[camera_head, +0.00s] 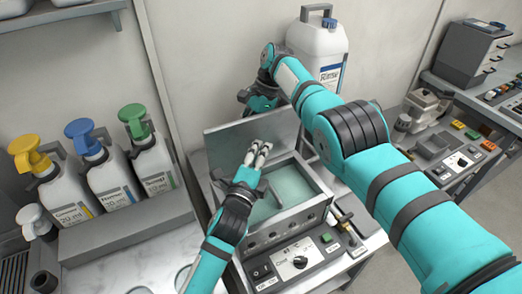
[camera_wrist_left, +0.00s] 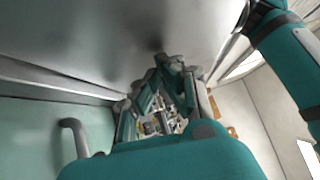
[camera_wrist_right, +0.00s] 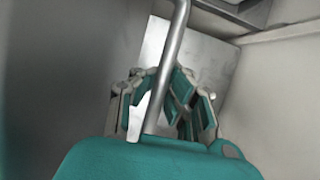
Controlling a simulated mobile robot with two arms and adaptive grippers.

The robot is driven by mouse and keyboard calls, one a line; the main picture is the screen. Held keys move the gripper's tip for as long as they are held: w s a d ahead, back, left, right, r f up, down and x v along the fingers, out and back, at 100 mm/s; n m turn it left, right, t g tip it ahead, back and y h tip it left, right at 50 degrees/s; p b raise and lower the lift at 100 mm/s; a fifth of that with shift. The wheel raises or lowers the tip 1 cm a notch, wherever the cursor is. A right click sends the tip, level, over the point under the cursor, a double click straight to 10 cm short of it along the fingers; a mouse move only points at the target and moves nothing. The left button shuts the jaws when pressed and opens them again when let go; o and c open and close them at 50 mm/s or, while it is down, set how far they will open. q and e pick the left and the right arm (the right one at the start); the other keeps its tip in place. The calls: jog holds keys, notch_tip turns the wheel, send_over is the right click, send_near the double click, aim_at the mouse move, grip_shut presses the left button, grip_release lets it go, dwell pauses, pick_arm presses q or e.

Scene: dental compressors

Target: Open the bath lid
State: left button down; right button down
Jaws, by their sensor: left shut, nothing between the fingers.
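The steel bath (camera_head: 318,207) holds pale green liquid. Its grey lid (camera_head: 222,143) stands raised, near upright, along the back of the bath. My left gripper (camera_head: 262,147) is shut and empty, over the bath in front of the lid; its fingers also show in the left wrist view (camera_wrist_left: 168,66). The liquid and a bent grey rod (camera_wrist_left: 72,130) show at left there. My right gripper (camera_head: 262,98) is behind the lid, partly hidden. In the right wrist view a metal bar (camera_wrist_right: 165,70) crosses in front of its fingers (camera_wrist_right: 162,75), so their closure is unclear.
Pump bottles with yellow, blue and green tops (camera_head: 90,167) stand in a grey rack at left. A white canister (camera_head: 318,45) stands behind the bath. A control panel (camera_head: 300,262) fronts the bath. More equipment (camera_head: 440,150) stands at right, beyond my right arm.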

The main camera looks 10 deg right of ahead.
pick_arm(q)
jog(key=shift+w+r, duration=0.1)
pick_arm(e)
jog(key=shift+w+r, duration=0.3)
jog(key=shift+r, duration=0.25)
pick_arm(q)
jog(key=shift+w+a+r, duration=0.1)
jog(key=shift+w+a, duration=0.25)
jog(key=shift+w, duration=0.25)
pick_arm(e)
jog(key=shift+a, duration=0.1)
pick_arm(q)
jog(key=shift+w+a, duration=0.1)
pick_arm(e)
jog(key=c, duration=1.7)
grip_release()
jog(key=shift+s+d, duration=0.15)
jog(key=shift+d, duration=0.05)
jog(key=shift+o, duration=0.5)
jog(key=shift+s+f, duration=0.1)
jog(key=shift+f, duration=0.05)
jog(key=shift+d, duration=0.1)
